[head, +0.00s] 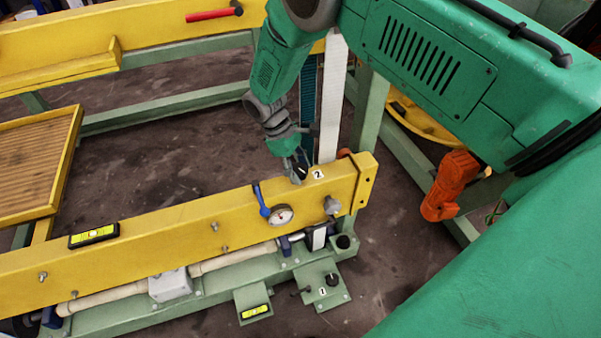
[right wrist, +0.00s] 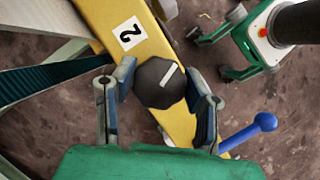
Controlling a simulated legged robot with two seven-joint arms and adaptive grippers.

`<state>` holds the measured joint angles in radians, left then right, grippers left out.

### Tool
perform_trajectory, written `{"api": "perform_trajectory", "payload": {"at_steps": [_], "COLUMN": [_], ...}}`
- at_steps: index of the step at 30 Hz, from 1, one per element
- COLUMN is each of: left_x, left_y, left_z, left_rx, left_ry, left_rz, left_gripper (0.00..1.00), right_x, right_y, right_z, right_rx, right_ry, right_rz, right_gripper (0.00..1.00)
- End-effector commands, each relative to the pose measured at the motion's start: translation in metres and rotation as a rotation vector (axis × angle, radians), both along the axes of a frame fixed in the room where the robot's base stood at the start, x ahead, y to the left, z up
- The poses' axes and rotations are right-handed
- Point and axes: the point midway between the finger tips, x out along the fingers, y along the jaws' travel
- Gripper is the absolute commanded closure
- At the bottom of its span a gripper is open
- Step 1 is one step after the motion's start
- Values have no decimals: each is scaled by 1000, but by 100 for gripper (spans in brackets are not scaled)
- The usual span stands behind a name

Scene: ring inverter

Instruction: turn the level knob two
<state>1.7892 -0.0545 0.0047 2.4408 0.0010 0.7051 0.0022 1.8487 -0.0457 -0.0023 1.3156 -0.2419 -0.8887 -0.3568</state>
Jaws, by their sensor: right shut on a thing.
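My right gripper (head: 297,170) reaches down to the top of the yellow beam (head: 180,235), beside a white label marked 2 (head: 317,174). In the right wrist view its two fingers stand on either side of a dark, many-sided knob (right wrist: 158,83) with a white pointer line, and it is shut on it. The pointer line slants up to the right. The label (right wrist: 130,33) is just above the knob there. In the head view the gripper mostly hides the knob. My left gripper is not in view.
A spirit level (head: 93,235) is on the beam; another (head: 255,312) is below. A black knob (head: 332,279) sits on a lower green plate. An orange object (head: 450,185) is at right.

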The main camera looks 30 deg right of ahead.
Motion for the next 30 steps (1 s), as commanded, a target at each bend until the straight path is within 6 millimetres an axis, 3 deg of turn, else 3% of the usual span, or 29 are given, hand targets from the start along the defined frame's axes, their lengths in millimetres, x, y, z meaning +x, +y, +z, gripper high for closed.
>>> {"api": "perform_trajectory", "payload": {"at_steps": [1, 13, 30], "left_x": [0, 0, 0], "left_y": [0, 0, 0], "left_z": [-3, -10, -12], "left_rx": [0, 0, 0], "left_ry": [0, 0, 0], "left_rz": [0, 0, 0], "left_gripper": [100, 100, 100], "right_x": [7, 8, 8], "right_y": [4, 2, 0], "right_z": [2, 4, 4], "right_rx": [8, 7, 6], "right_ry": [-21, -19, -19], "right_rz": [-39, -278, -341], "right_gripper": [88, 88, 88]}}
